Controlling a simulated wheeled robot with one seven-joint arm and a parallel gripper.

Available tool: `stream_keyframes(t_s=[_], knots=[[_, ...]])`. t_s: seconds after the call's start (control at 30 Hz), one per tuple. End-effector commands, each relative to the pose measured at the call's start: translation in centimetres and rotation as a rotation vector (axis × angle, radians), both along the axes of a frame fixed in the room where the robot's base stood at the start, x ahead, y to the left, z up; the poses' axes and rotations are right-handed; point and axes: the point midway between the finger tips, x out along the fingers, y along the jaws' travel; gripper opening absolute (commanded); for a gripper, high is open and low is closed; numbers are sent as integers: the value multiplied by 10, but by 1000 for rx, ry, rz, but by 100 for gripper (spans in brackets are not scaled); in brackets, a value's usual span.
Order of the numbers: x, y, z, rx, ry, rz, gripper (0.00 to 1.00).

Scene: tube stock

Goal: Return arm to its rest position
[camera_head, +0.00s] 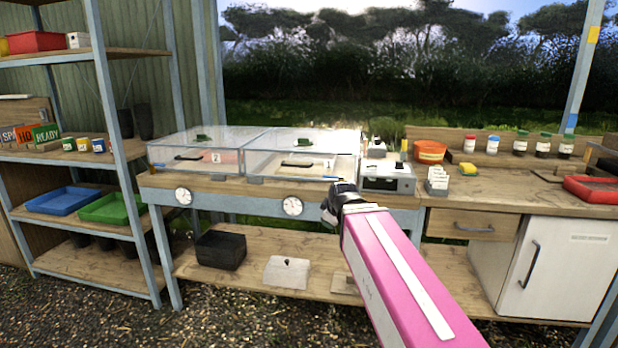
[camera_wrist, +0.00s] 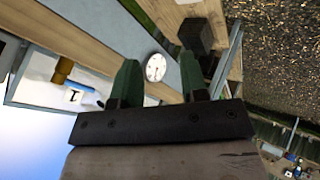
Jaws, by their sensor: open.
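My arm (camera_head: 400,285), with a pink and white link, reaches from the lower right of the head view toward the front of the bench. My gripper shows in the wrist view (camera_wrist: 158,82) with its two green fingers apart and nothing between them. In the head view its dark wrist end is in front of the bench's front edge, right of the second round dial (camera_head: 292,206); the fingers are hard to make out there. A round dial also shows beyond the fingers in the wrist view (camera_wrist: 155,67).
Two clear lidded boxes (camera_head: 195,150) (camera_head: 305,155) stand on the bench. A grey device (camera_head: 388,184) and an orange pot (camera_head: 430,151) are right of them. A black crate (camera_head: 220,250) is on the lower shelf. A white cabinet (camera_head: 560,268) stands right. Shelving (camera_head: 125,150) is left. Gravel floor lies in front.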

Motion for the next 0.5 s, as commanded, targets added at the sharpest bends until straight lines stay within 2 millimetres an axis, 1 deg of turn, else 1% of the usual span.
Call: stream_keyframes(t_s=[0.03,0.1,0.27,0.3,0.37,0.4,0.5], knots=[[-3,-9,-22,24,54,-55,40],[-9,-20,-47,59,121,-135,40],[-26,-45,-105,128,270,-327,40],[-32,-51,-118,143,306,-378,40],[-40,-60,-138,164,359,-455,40],[-47,-66,-152,176,393,-506,40],[-64,-81,-184,203,476,-640,40]])
